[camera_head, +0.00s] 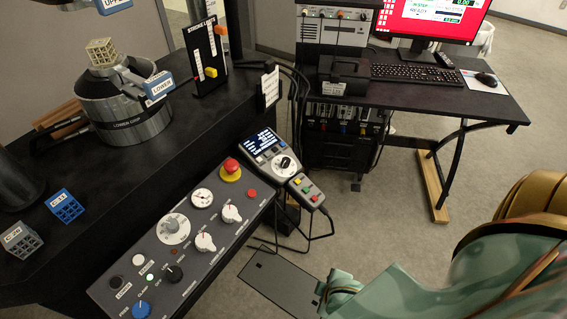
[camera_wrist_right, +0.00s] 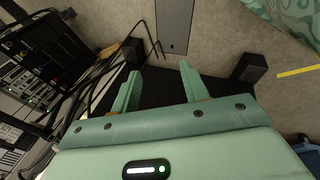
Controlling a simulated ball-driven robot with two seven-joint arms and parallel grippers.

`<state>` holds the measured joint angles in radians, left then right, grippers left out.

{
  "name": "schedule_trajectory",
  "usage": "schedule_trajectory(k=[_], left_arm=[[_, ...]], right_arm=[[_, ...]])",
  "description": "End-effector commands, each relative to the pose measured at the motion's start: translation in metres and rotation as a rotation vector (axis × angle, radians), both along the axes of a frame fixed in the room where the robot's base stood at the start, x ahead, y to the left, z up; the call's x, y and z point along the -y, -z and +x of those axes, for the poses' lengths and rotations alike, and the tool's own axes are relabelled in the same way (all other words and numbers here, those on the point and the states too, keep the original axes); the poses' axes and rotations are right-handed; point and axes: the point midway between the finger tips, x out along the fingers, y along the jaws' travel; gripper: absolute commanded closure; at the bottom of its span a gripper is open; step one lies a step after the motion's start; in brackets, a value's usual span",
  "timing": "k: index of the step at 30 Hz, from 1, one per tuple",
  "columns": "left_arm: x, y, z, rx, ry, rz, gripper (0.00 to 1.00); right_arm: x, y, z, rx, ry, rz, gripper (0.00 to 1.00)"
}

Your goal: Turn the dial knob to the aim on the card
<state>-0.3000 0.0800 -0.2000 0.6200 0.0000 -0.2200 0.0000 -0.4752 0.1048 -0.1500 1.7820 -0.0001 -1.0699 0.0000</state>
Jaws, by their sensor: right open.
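The control panel (camera_head: 180,262) on the black bench carries a large grey dial knob (camera_head: 173,227) with a pale scale, two smaller white knobs (camera_head: 230,213), a black knob (camera_head: 174,273) and a blue knob (camera_head: 141,309). A handheld pendant (camera_head: 270,150) beside it has its own dial (camera_head: 284,162). A white card (camera_head: 270,87) stands at the bench edge; its writing is too small to read. My right gripper (camera_head: 331,284) is right of the panel, apart from every knob. In the right wrist view, its fingers (camera_wrist_right: 160,70) are open and empty. My left gripper is out of view.
A red emergency button (camera_head: 231,167) sits at the panel's far end. Specimens (camera_head: 66,206) and a metal lower grip (camera_head: 125,115) with a lattice (camera_head: 101,53) occupy the bench. A computer desk (camera_head: 440,97) stands behind. Floor is open at centre right.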

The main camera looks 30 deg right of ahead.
Motion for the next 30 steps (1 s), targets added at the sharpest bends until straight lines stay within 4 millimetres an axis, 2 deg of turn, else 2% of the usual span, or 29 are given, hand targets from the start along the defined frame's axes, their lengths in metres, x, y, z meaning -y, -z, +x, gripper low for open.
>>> schedule_trajectory(k=[1, 6, 11, 13, 15, 18, 23, 26, 29, 30], left_arm=[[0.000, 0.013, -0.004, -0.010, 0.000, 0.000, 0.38], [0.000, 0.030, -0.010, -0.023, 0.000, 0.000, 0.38], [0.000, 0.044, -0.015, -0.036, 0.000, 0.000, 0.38], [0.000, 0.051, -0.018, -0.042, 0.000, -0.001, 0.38], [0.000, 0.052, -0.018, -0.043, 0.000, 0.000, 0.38], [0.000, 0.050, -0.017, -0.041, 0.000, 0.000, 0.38], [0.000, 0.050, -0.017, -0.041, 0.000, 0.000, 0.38], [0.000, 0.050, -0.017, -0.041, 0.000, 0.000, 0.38], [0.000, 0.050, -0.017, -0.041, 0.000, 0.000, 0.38], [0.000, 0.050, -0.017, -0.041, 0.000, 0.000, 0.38]], right_arm=[[0.004, -0.010, 0.008, 0.019, -0.009, -0.025, 0.55], [0.017, -0.065, 0.027, 0.075, -0.022, -0.111, 0.55], [0.030, -0.112, 0.037, 0.130, -0.025, -0.182, 0.55], [0.032, -0.139, 0.055, 0.213, -0.041, -0.220, 0.55], [0.024, -0.164, 0.090, 0.352, -0.084, -0.244, 0.55], [0.006, -0.194, 0.137, 0.547, -0.165, -0.264, 0.55], [-0.034, -0.247, 0.202, 0.861, -0.336, -0.300, 0.55], [-0.070, -0.290, 0.236, 1.083, -0.493, -0.339, 0.55], [-0.121, -0.338, 0.259, 1.338, -0.728, -0.399, 0.55], [-0.146, -0.357, 0.264, 1.446, -0.855, -0.429, 0.55]])
